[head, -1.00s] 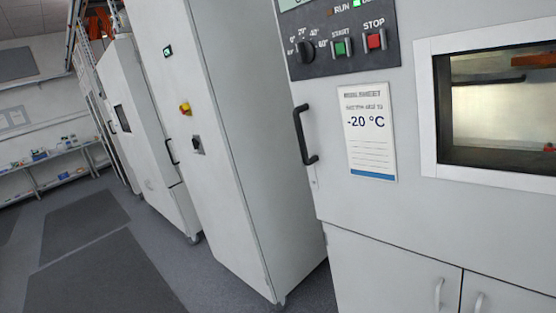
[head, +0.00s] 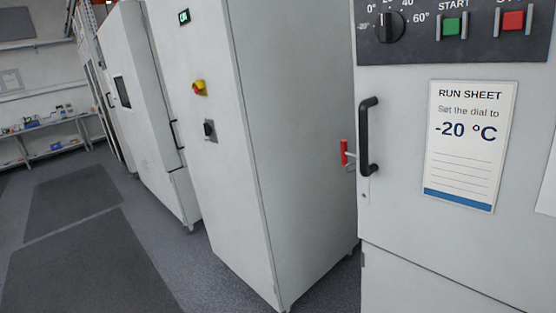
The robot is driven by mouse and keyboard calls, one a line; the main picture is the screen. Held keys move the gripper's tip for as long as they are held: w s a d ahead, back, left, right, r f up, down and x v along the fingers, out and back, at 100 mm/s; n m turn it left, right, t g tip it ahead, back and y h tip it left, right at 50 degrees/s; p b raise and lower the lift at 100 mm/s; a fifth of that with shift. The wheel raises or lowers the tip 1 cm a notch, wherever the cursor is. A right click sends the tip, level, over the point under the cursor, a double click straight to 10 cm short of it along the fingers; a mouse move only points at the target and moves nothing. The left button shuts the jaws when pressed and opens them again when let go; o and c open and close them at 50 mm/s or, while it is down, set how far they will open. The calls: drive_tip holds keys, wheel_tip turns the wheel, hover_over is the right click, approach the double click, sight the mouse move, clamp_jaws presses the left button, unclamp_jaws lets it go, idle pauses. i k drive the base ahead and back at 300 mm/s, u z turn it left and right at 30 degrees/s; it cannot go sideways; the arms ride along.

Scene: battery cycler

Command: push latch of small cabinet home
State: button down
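The light grey cabinet (head: 400,210) with a run sheet fills the right of the head view; I take it as the small cabinet. A red-gripped lever on a metal stem (head: 344,152), which looks like its latch, sticks out at the cabinet's left edge, just left of the black door handle (head: 368,137). Its stem is partly hidden behind that edge, and I cannot tell how far the latch is turned or pushed in. The door's front looks flat, and no open gap shows. My gripper is not in view.
A tall grey cabinet (head: 300,130) with a red-yellow switch (head: 200,88) stands left of the small cabinet, with a narrow gap low between them. A dial (head: 390,27) and buttons sit above the run sheet (head: 470,145). Dark floor (head: 215,270) is open at lower left.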

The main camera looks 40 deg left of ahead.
sight(343, 144)
drive_tip(key=u, duration=0.65)
drive_tip(key=i, duration=1)
drive_tip(key=z, duration=0.05)
drive_tip(key=k, duration=0.45)
drive_tip(key=z, duration=0.3)
drive_tip(key=i, duration=1.35)
drive_tip(key=u, duration=0.5)
